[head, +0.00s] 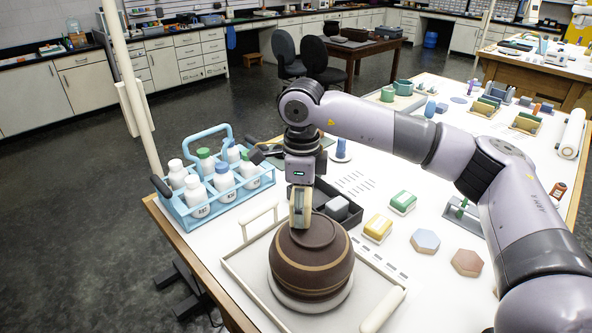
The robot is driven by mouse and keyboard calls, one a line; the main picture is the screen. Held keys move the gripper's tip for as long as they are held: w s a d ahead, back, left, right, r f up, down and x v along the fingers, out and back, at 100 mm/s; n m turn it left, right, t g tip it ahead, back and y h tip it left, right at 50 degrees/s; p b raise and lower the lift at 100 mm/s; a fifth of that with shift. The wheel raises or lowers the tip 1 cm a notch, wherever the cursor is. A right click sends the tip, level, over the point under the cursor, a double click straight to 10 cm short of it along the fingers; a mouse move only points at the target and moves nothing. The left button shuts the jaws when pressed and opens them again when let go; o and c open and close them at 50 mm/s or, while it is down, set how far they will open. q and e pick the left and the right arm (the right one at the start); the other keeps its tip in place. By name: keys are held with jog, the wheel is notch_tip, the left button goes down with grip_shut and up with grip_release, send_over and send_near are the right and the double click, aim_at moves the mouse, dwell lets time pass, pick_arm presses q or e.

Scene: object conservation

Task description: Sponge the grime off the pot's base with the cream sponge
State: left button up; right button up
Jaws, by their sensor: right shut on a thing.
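The brown pot (312,262) has lighter bands and stands on a pale round support in a shallow light tray (247,277). A flat brown face is on top, which appears to be its base. My right gripper (300,222) points down over this face and is shut on a cream block, which looks like the cream sponge (296,207). The sponge's lower end is at or just above the base; I cannot tell whether they touch. Grime cannot be made out clearly at this size. My left gripper is not in view.
A blue carrier (213,214) with several white bottles stands left of the tray. Behind the pot is a dark bin (350,217) with a grey block. Yellow (377,229) and green (403,202) sponge-like blocks and two hexagonal tiles (425,241) lie to the right.

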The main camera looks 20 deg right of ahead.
jog(key=r, duration=0.1)
jog(key=r+p, duration=0.1)
jog(key=r, duration=0.2)
jog(key=shift+s+r+p, duration=0.3)
jog(key=shift+s, duration=0.1)
jog(key=shift+r, duration=0.4)
jog(key=shift+w+r+p, duration=0.1)
jog(key=shift+r+p, duration=0.25)
jog(key=shift+p, duration=0.05)
jog(key=shift+w+r+p, duration=0.2)
jog(key=shift+r+p, duration=0.2)
jog(key=shift+r, duration=0.4)
jog(key=shift+s, duration=0.15)
